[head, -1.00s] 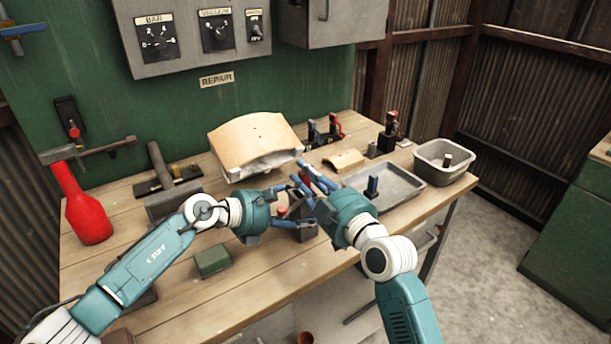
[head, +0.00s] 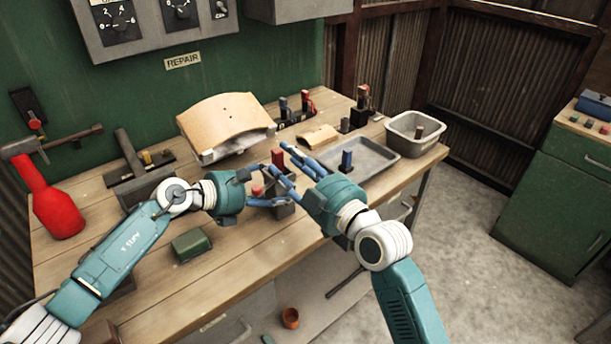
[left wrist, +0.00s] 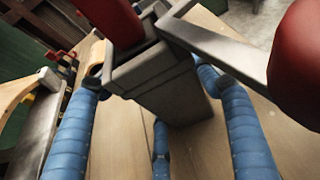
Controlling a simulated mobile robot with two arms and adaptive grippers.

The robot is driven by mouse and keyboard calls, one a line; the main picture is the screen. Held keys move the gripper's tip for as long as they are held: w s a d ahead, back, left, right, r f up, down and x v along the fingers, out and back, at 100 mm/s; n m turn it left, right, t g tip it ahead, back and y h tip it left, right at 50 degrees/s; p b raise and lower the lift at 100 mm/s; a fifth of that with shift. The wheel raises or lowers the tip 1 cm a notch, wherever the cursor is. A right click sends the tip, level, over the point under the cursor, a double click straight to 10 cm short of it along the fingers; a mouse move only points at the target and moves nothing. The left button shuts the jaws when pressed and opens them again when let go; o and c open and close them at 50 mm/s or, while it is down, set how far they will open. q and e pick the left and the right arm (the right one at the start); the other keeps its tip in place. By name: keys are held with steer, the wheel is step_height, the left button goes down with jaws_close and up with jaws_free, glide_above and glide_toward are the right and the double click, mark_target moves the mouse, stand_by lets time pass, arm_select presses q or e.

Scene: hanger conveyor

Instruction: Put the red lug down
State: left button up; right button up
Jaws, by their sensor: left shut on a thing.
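A red lug (head: 277,157) stands up near the fingertips of my right gripper (head: 279,159). In the left wrist view a red lug (left wrist: 112,22) stands in the top of a dark grey block (left wrist: 165,95). My left gripper (head: 266,201) is shut on this grey block (head: 283,209), with blue fingers on both sides of it. A metal bar on the block leads to a rounded red knob (left wrist: 298,65). The right gripper's two blue fingers look spread, and I see no firm grip on the lug. My fingers partly hide the block in the head view.
A grey tray (head: 385,165) with a blue lug (head: 346,161) lies to the right, with a grey bin (head: 432,148) beyond. A curved wooden piece (head: 225,115) stands behind. A green block (head: 191,245) and red bottle (head: 57,210) are at left.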

arm_select(q)
steer(key=shift+s+f, duration=0.1)
steer(key=shift+f, duration=0.05)
arm_select(e)
steer(key=v, duration=0.7)
steer(key=shift+s+d, duration=0.25)
steer(key=shift+s, duration=0.05)
arm_select(q)
steer(key=o, duration=1.5)
steer(key=shift+o, duration=0.2)
